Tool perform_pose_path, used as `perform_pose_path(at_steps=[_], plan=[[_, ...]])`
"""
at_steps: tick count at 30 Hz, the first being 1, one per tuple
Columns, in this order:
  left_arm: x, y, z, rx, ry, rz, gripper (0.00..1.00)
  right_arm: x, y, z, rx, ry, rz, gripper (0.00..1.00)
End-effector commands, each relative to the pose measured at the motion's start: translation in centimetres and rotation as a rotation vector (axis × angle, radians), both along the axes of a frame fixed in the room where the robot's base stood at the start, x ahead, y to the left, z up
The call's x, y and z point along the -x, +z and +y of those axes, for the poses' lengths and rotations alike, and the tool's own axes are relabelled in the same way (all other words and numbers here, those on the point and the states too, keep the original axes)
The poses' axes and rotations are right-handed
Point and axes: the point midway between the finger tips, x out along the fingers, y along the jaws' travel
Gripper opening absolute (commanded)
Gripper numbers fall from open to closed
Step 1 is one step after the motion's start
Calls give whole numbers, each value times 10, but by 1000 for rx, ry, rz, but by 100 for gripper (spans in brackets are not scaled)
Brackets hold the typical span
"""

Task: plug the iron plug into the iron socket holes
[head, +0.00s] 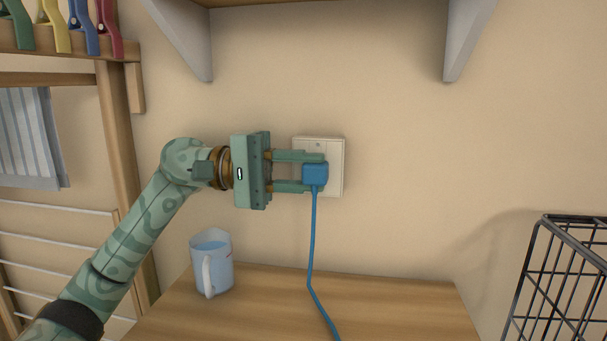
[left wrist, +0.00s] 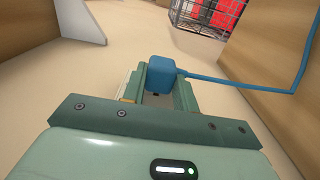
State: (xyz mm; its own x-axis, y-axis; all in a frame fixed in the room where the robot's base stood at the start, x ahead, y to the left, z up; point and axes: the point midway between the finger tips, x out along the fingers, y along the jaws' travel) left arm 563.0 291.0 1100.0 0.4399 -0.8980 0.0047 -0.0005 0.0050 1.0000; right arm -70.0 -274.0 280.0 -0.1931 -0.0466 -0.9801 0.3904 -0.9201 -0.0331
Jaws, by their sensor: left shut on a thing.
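The iron plug (head: 315,174) is a blue block with a blue cord hanging from its underside. My left gripper (head: 313,172) is shut on it, one finger above and one below. The plug is in front of the cream socket plate (head: 336,152) on the wall. The plug and fingers cover much of the plate, and I cannot tell whether the prongs are in the holes. In the left wrist view the plug (left wrist: 160,74) sits between the fingertips, its cord running off to the right. My right gripper is not in view.
A wooden counter (head: 400,305) lies below the socket, with a measuring jug (head: 211,265) at its left. A black wire basket (head: 560,275) stands at the right. A shelf with grey brackets (head: 470,40) is above. A drying rack (head: 118,130) with pegs is at the left.

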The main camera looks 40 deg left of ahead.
Motion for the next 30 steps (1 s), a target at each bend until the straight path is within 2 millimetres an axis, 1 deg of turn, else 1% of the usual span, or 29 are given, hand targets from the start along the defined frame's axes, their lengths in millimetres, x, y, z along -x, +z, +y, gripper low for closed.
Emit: perform_pose_path(at_steps=[6, 7, 9, 18, 21, 24, 27, 30], plan=[[-5, 0, 3, 0, 4, -1, 6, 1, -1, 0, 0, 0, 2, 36], [-5, 1, 3, 0, 4, -1, 37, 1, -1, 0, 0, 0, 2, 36], [-4, 1, 3, 0, 4, -1, 54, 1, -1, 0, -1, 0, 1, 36], [-4, 0, 2, 0, 3, -1, 54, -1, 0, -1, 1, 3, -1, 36], [-4, 0, 2, 1, 3, 0, 54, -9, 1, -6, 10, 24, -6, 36], [-4, 0, 2, 1, 2, 0, 54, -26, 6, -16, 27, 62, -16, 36], [6, 0, 25, -2, 8, 3, 54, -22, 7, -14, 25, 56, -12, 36], [15, 0, 44, 0, 7, 3, 54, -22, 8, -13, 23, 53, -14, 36]])
